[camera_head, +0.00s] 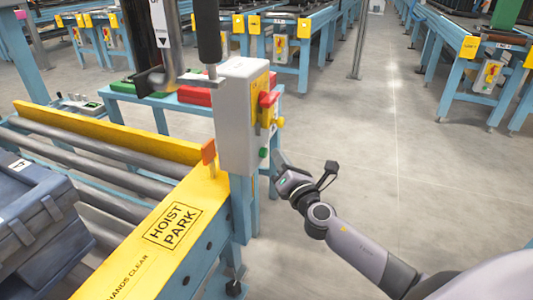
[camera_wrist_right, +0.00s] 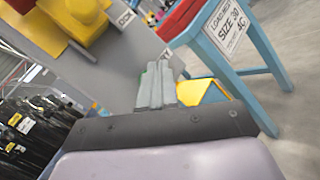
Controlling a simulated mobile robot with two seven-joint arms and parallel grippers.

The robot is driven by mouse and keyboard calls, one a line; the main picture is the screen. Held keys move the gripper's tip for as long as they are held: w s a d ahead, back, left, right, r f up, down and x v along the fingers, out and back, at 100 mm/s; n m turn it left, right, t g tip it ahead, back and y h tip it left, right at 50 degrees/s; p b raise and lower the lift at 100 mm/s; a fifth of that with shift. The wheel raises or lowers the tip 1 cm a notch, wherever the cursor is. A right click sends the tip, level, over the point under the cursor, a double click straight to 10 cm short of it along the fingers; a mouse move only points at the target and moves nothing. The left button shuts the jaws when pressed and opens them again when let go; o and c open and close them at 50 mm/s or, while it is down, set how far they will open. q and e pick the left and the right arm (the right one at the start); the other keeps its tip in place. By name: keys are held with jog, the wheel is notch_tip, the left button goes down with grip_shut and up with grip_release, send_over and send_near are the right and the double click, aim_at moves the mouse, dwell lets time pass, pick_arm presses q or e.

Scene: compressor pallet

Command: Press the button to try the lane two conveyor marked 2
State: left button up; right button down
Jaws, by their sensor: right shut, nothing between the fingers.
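A grey control box (camera_head: 238,115) stands on a blue post at the yellow conveyor rail. Its right-hand face carries a yellow plate with a red switch (camera_head: 268,102), a yellow knob (camera_head: 280,122) and a green button (camera_head: 263,152). My right gripper (camera_head: 277,166) is beside the lower part of this face, near the green button. In the wrist view its shut, empty fingers (camera_wrist_right: 157,86) point at the grey face. A sliver of green shows behind the fingertips; I cannot tell whether they touch it. A lane marking 2 is not readable on this box. My left gripper is out of view.
The roller conveyor (camera_head: 120,182) and its yellow "HOIST PARK" rail (camera_head: 170,225) lie left of the box. A blue stand (camera_head: 160,115) with red and green items is behind it. Another blue bench (camera_head: 455,85) with a similar box stands far right.

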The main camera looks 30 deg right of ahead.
jog(key=shift+w+a, duration=0.15)
jog(key=shift+w+a, duration=0.3)
jog(key=shift+w, duration=0.1)
dwell(0.9)
jog(key=shift+s, duration=0.1)
jog(key=shift+s+d, duration=0.6)
jog(key=s+d, duration=0.1)
jog(key=s, duration=0.1)
jog(key=s+d, duration=0.2)
jog(key=shift+d, duration=0.1)
dwell(0.5)
